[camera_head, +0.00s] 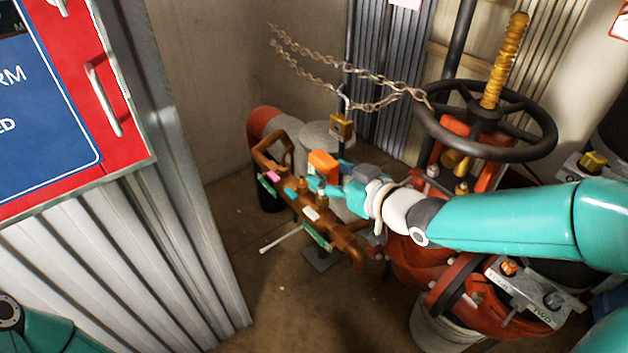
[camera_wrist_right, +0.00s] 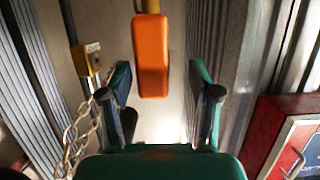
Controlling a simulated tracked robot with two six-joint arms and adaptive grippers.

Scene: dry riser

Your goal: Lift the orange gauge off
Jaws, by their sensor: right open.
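The orange gauge (camera_head: 323,162) is a rounded orange block on the brown pipe manifold (camera_head: 347,243). It also shows in the right wrist view (camera_wrist_right: 151,55), upright under a yellow stem. My right gripper (camera_head: 322,186) reaches in from the right, close to the gauge. In the wrist view its two teal fingers (camera_wrist_right: 160,85) are spread apart. The gauge appears in the gap between them, nearer the left finger, with clear space on both sides. I cannot tell how deep it sits in the gap. My left gripper is out of view; only part of my left arm shows.
The chain (camera_wrist_right: 79,138) and padlock (camera_wrist_right: 88,58) are left of the gripper in the wrist view. A red cabinet (camera_head: 128,130) is at left.

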